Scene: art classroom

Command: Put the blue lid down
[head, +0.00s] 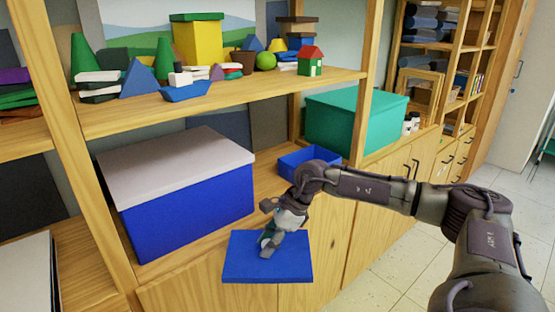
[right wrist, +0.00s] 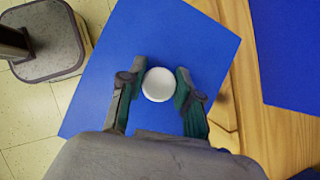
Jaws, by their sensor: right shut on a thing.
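The blue lid (head: 292,268) is a flat square plate with a round white knob (right wrist: 158,84) in its middle. My right gripper (head: 268,243) is shut on the knob, with one finger on each side of it in the right wrist view (right wrist: 159,88). The lid (right wrist: 185,35) looks roughly level and sits at the front edge of the wooden shelf, partly out over the floor. Whether its back part touches the shelf cannot be told. My left gripper is not in view.
A blue box with a pale grey lid (head: 185,150) stands on the shelf, left of the blue lid. An open blue box (head: 292,163) stands behind my right arm. A teal box (head: 355,125) is farther right. An upper shelf (head: 230,100) holds blocks and toys.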

